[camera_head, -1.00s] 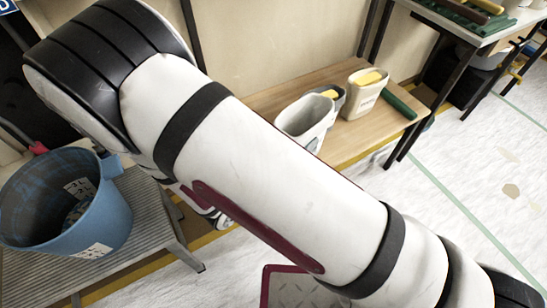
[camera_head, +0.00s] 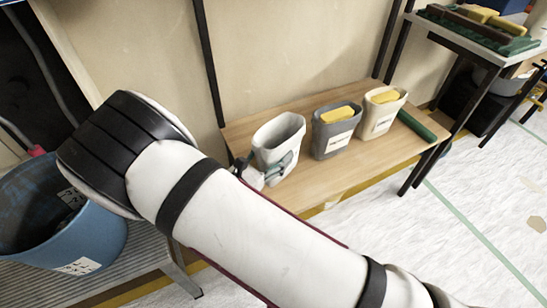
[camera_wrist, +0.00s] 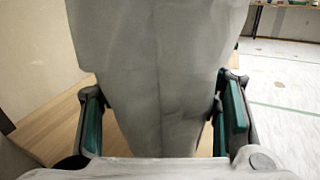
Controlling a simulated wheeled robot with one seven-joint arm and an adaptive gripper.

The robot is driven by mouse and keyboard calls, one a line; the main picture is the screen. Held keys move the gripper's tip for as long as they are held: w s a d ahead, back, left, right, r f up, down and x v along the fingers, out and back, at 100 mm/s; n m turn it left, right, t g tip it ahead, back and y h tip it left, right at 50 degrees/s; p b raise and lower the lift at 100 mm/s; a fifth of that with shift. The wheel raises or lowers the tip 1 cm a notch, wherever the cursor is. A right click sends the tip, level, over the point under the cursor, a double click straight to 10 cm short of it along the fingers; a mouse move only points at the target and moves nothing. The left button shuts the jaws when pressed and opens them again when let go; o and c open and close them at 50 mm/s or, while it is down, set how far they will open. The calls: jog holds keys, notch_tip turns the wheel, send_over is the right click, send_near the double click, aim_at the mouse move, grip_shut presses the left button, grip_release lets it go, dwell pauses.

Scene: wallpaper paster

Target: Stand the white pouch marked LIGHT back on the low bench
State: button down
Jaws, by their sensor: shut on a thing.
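The white pouch (camera_head: 278,136) is upright at the left end of the low wooden bench (camera_head: 315,183). Its open top faces up, and no yellow content shows at its mouth. My gripper (camera_head: 265,172) is shut on its lower part. In the wrist view the pouch (camera_wrist: 160,70) fills the middle, with a green-padded finger of my gripper (camera_wrist: 160,120) on each side. Whether its base touches the bench is hidden by my gripper and arm. The LIGHT marking cannot be seen in either view.
A grey pouch (camera_head: 333,135) and a cream pouch (camera_head: 379,115), both with yellow contents, stand to the right. A green roll (camera_head: 417,126) lies beyond them. A blue bucket (camera_head: 95,235) stands on a ribbed platform at left. Bare bench lies in front of the pouches.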

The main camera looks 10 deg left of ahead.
jog(key=shift+w+a+f+b, duration=0.1)
jog(key=shift+w+b, duration=0.1)
jog(key=shift+w, duration=0.55)
jog(key=shift+w+a+f+b, duration=0.1)
jog(key=shift+w+b, duration=0.05)
jog(key=shift+w, duration=0.55)
jog(key=shift+w+f+b, duration=0.15)
jog(key=shift+f+b, duration=0.75)
jog(key=shift+f, duration=0.8)
jog(key=shift+f, duration=0.2)
jog(key=c, duration=0.5)
grip_release()
jog(key=shift+r, duration=0.1)
jog(key=shift+r, duration=0.2)
jog(key=p+v, duration=0.2)
jog(key=v, duration=1)
jog(key=shift+f, duration=0.2)
